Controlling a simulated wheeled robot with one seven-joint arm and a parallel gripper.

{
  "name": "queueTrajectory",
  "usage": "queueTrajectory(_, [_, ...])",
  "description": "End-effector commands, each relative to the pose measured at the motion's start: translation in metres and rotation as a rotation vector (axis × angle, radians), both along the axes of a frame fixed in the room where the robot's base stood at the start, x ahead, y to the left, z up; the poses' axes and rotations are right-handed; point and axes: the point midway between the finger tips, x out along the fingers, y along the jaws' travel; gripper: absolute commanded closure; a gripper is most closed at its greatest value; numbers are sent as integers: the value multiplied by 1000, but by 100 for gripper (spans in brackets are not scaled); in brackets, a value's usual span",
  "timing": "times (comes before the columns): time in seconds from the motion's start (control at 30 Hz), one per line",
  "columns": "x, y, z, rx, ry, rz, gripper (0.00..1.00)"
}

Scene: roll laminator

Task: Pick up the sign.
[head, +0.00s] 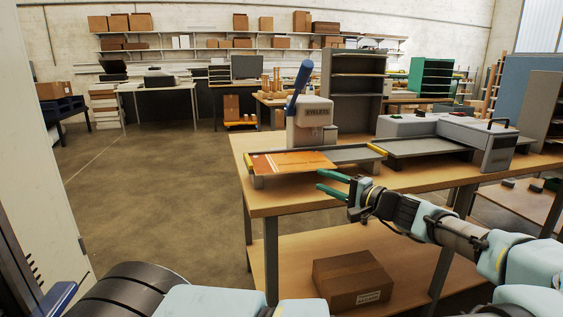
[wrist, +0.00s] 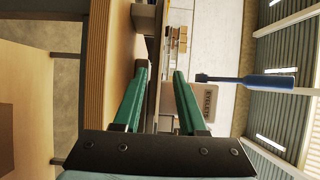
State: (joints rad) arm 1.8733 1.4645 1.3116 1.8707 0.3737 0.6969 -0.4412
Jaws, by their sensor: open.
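The sign is probably the flat orange sheet (head: 290,162) with a pale edge, lying on the left part of a grey tray at the foot of the eyelet machine (head: 310,118). My gripper (head: 320,181) is open, with its two green fingers pointing left, just right of and in front of the sheet in the head view. The sheet cannot be made out clearly there.
The wooden table (head: 275,203) carries the eyelet machine with its blue lever and a grey laminator (head: 455,135) at right. A cardboard box (head: 350,280) sits on the lower shelf. Open floor (head: 160,190) lies to the left.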

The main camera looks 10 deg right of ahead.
Motion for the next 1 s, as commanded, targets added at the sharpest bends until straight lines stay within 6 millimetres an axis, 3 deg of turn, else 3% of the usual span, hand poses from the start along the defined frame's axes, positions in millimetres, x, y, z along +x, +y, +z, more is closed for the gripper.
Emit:
queueTrajectory(0.23, [30,22,3,3,-3,2,59])
queueTrajectory(0.53, [51,36,4,2,-2,1,59])
queueTrajectory(0.8, [82,57,4,3,-2,2,59])
queueTrajectory(1.0, [86,59,2,1,-1,-2,59])
